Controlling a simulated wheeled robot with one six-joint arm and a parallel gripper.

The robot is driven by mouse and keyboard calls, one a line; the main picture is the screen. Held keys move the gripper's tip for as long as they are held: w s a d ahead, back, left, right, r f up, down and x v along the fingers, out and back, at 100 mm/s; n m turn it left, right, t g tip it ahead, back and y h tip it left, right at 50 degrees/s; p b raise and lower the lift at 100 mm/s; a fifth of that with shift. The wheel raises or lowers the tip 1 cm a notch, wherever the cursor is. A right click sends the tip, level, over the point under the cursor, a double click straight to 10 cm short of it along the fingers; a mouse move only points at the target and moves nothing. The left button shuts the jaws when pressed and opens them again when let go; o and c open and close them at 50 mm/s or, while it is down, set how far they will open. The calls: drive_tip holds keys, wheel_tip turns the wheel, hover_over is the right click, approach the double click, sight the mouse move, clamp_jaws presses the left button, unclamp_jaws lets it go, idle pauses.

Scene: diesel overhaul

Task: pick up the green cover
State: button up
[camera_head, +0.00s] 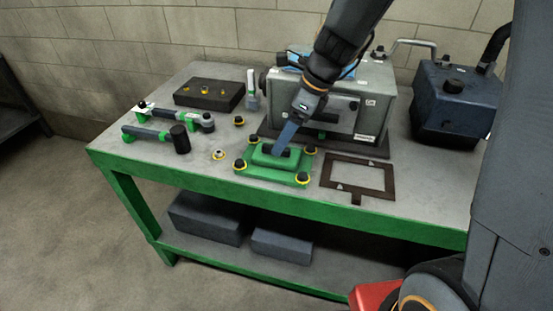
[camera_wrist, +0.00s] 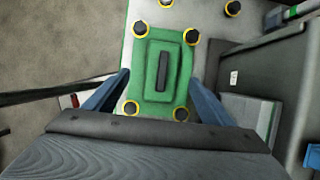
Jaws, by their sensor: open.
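The green cover (camera_head: 262,165) lies flat on the workbench near its front edge, in front of the grey machine. It has a raised middle, a dark bar handle and dark bolts with yellow rings at its corners. In the wrist view the cover (camera_wrist: 151,88) is centred, its dark handle (camera_wrist: 160,70) upright in the picture. My gripper (camera_head: 282,146) points down at the cover from above. In the wrist view my gripper (camera_wrist: 158,90) is open, with one blue finger on each side of the cover and a gap between them and the handle. I cannot tell how high the fingertips are.
A grey machine (camera_head: 345,112) stands just behind the cover. A brown gasket frame (camera_head: 340,190) lies to its right. A ratchet (camera_head: 190,119), a mallet (camera_head: 155,136) and a dark bolt block (camera_head: 208,94) lie to the left. A dark blue canister (camera_head: 455,100) stands far right.

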drive_tip(key=shift+p+x, duration=0.4)
drive_tip(key=shift+x, duration=3.05)
drive_tip(key=shift+w+d, duration=0.1)
drive_tip(key=shift+w, duration=0.1)
drive_tip(key=c, duration=1.4)
